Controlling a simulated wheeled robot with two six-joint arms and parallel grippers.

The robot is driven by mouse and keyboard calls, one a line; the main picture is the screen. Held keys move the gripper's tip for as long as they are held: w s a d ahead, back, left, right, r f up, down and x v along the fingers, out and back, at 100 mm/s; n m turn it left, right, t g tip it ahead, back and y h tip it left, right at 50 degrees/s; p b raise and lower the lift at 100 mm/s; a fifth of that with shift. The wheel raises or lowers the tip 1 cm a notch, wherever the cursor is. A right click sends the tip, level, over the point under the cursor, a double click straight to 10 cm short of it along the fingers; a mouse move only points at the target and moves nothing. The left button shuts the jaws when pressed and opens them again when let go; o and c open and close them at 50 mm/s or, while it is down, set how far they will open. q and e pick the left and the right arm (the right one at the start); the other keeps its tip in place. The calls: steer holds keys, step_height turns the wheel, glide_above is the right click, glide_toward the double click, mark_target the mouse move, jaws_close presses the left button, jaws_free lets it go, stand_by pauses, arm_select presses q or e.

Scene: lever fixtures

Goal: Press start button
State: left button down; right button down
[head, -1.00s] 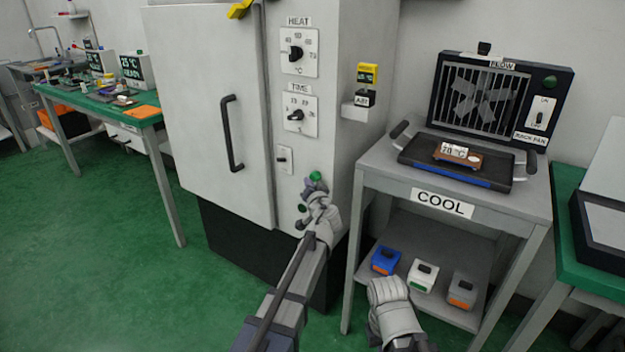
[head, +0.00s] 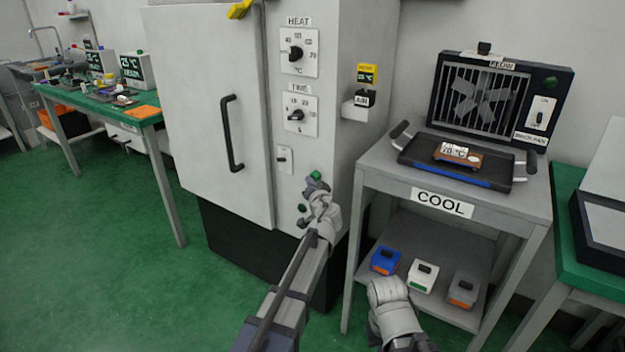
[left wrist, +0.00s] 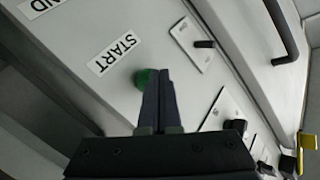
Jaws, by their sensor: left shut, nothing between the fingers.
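The green start button (head: 316,175) is on the lower front of the white oven cabinet. In the left wrist view the start button (left wrist: 145,79) sits beside a START label (left wrist: 112,54) and is partly hidden behind my fingers. My left gripper (head: 312,185) is shut and empty, its tips right at the button. It also shows in the left wrist view (left wrist: 165,76). I cannot tell for sure whether the tips touch the button. My right gripper (head: 383,290) is low in front of the COOL table; its fingers are not clear.
The cabinet door handle (head: 231,134) and the HEAT and TIME dials (head: 295,115) are left of and above the button. The COOL table (head: 378,180), with a tray (head: 410,150), stands to the right.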

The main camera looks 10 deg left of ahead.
arm_select(q)
steer(key=shift+w+d, duration=0.1)
steer(key=shift+w, duration=0.2)
steer(key=shift+s, duration=0.2)
stand_by(0.4)
steer(key=shift+s+a, duration=0.3)
steer(key=shift+s, duration=0.45)
steer(key=shift+s, duration=0.15)
steer(key=s, duration=0.1)
steer(key=s+a, duration=0.1)
steer(key=s, duration=0.2)
steer(key=shift+s+a, duration=0.2)
steer(key=shift+a, duration=0.15)
